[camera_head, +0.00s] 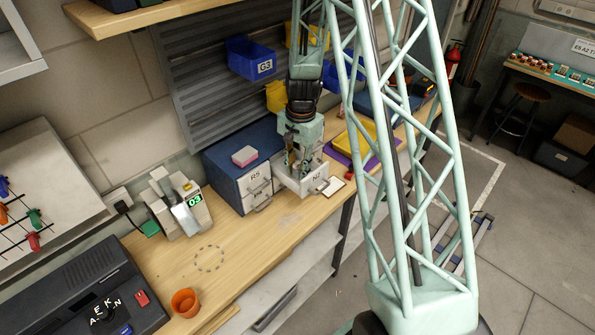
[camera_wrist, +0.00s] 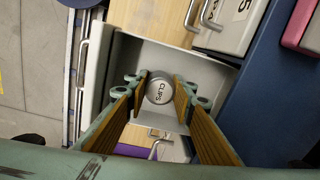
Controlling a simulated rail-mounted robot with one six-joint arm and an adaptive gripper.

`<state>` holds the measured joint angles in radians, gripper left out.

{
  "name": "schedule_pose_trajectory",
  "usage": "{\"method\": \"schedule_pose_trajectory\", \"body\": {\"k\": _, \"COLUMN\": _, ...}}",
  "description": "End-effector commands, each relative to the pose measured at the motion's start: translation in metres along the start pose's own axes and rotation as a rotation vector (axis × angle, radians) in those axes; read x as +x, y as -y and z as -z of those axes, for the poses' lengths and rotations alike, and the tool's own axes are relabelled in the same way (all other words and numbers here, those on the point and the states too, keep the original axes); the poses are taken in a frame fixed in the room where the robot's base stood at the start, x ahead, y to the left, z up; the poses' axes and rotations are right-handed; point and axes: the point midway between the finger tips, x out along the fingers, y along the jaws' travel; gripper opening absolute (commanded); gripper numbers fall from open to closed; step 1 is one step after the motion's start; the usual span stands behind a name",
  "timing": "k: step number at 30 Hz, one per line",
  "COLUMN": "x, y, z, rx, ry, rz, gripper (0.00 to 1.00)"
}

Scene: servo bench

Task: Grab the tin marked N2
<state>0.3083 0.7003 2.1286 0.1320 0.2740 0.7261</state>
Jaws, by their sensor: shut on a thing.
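A small round grey tin (camera_wrist: 159,88) with CLIPS on its lid sits between my gripper's two fingers in the wrist view. My gripper (camera_wrist: 158,92) is shut on it, one finger on each side. In the head view my gripper (camera_head: 302,163) points down into an open white drawer (camera_head: 318,184) whose front reads N2. The wrist view shows the drawer's walls (camera_wrist: 205,65) around the tin. I cannot tell whether the tin touches the drawer floor. The fingers and drawer hide most of the tin in the head view.
A blue cabinet (camera_head: 226,160) with a drawer marked R5 (camera_head: 255,178) stands left of the open drawer. A pink block (camera_head: 245,156) lies on its top. A yellow tray (camera_head: 356,143) is to the right. A scale-like device (camera_head: 180,207) stands left. The front bench top is mostly clear.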

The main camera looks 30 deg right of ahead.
Motion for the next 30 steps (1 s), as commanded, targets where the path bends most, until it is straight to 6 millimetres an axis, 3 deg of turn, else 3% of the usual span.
{"method": "schedule_pose_trajectory", "body": {"k": 16, "x": -0.008, "y": 0.001, "z": 0.000, "rx": 0.000, "ry": 0.000, "rz": 0.000, "gripper": 0.12}}
{"method": "schedule_pose_trajectory", "body": {"k": 30, "x": -0.051, "y": 0.004, "z": 0.001, "rx": 0.000, "ry": -0.002, "rz": 0.002, "gripper": 0.12}}
